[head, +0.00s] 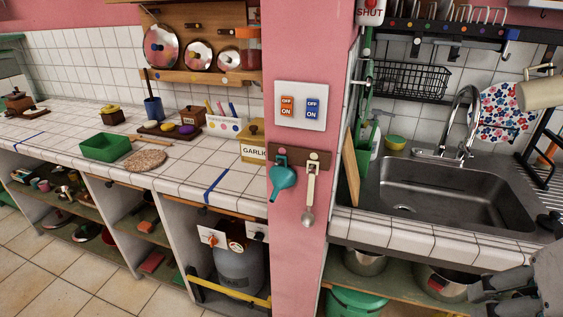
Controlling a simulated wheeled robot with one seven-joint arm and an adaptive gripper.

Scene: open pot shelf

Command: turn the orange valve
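A small orange valve (236,246) shows at the top of a grey gas cylinder (238,270) in the open bay under the tiled counter, left of the pink pillar. A white plate with a small orange-red part (211,238) is on its left, and another plate with a black knob (257,232) is on its right. The valve is small, so its handle position is unclear. My gripper (488,294) is at the bottom right corner, in front of the sink cabinet, far from the valve. It is partly cut off by the frame, and its finger opening is unclear.
A yellow and black bar (230,291) crosses the front of the cylinder bay. The pink pillar (299,215) stands between my gripper and the bay, with a teal scoop (283,178) and a spoon (309,200) hanging on it. The tiled floor (100,285) at left is clear.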

